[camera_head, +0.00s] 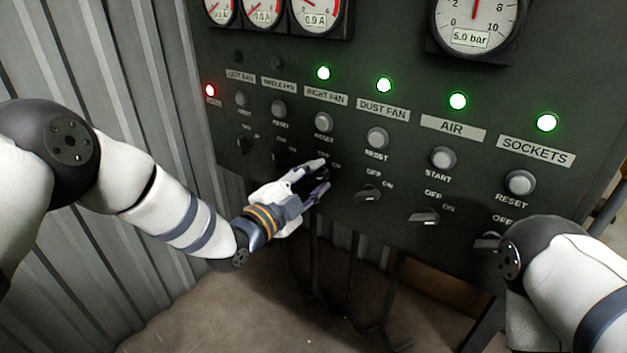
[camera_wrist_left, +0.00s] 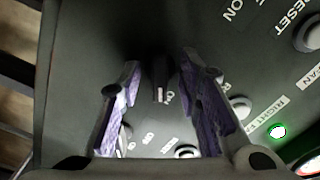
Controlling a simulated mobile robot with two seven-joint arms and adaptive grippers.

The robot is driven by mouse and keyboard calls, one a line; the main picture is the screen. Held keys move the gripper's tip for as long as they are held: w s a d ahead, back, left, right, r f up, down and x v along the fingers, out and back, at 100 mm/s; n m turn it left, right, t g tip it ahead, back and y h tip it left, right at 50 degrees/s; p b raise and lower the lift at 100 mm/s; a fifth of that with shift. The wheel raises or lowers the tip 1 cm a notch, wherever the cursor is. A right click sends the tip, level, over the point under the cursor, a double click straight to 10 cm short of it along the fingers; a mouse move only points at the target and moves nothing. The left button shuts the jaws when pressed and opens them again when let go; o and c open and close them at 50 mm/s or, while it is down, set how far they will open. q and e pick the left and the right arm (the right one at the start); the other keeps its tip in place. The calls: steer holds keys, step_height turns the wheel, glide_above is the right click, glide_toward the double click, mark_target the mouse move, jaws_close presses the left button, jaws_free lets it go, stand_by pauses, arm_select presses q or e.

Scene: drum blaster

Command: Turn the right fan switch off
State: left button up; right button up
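The right fan column on the dark panel has a lit green lamp (camera_head: 323,73), a RIGHT FAN label (camera_head: 325,97) and a grey reset button (camera_head: 323,121). Its rotary switch is mostly hidden behind my left gripper (camera_head: 318,178) in the head view. In the left wrist view, the dark switch knob (camera_wrist_left: 160,82) with a pale mark shows between the two purple-padded fingers of my left gripper (camera_wrist_left: 160,64). The fingers are open, one on each side of the knob, with gaps visible. My right gripper is not in view; only my right arm shows at lower right.
Neighbouring switches are close by: the dust fan switch (camera_head: 367,194) to the right, then the air switch (camera_head: 424,218). The middle fan reset button (camera_head: 279,109) is to the left. Gauges sit above. Dark pipes or cables (camera_head: 352,275) hang below the panel.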

arm_select(q)
jaws_close()
steer(key=shift+n, duration=0.3)
steer(key=n, duration=1.1)
steer(key=shift+n, duration=0.3)
stand_by(0.4)
jaws_free()
